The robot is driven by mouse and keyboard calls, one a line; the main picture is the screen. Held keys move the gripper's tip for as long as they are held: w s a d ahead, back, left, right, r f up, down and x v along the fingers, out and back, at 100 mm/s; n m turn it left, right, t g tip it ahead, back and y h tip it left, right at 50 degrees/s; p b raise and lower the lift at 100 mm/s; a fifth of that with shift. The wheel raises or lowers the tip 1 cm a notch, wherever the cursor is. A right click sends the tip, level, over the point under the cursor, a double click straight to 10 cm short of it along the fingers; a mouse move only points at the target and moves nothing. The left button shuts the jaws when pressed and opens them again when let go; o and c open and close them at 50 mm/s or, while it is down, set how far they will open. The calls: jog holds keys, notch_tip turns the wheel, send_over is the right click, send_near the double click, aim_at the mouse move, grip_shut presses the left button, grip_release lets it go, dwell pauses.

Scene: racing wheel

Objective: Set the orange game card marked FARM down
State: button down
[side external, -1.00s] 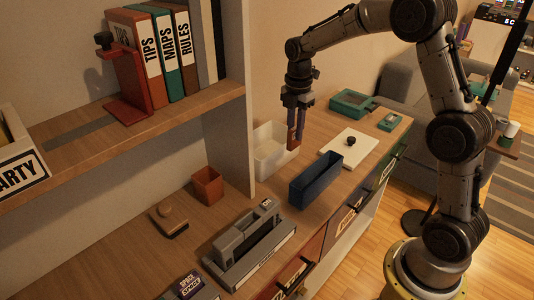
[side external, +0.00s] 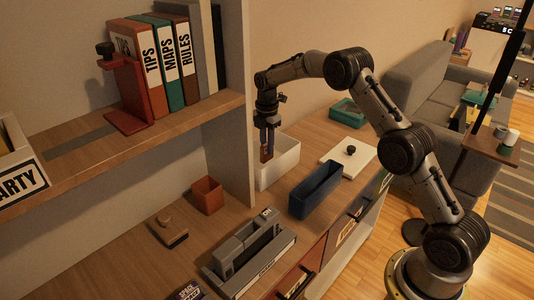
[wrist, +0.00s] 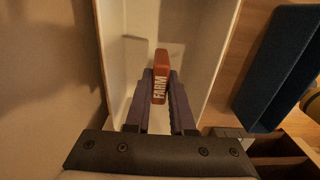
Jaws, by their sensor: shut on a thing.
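The orange game card marked FARM (wrist: 160,75) is held upright between the fingers of my gripper (wrist: 160,100) in the wrist view. Its label faces the wrist camera. In the side view my gripper (side external: 267,138) points down, with the card (side external: 266,153) between its fingertips. The card is over the white open box (side external: 278,176), near its left end. The white box wall (wrist: 212,75) surrounds the card in the wrist view. I cannot tell whether the card touches the box floor.
A blue open box (side external: 316,190) stands right of the white box. A white board with a black knob (side external: 347,155) lies behind it. An orange cup (side external: 207,195), a wooden stamp (side external: 172,232) and a grey holder (side external: 250,252) stand nearer. A shelf upright (side external: 234,120) rises close to my gripper's left.

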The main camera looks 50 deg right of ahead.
jog(key=shift+f, duration=1.55)
jog(key=shift+f, duration=0.15)
jog(key=c, duration=0.8)
grip_release()
jog(key=shift+o, duration=0.2)
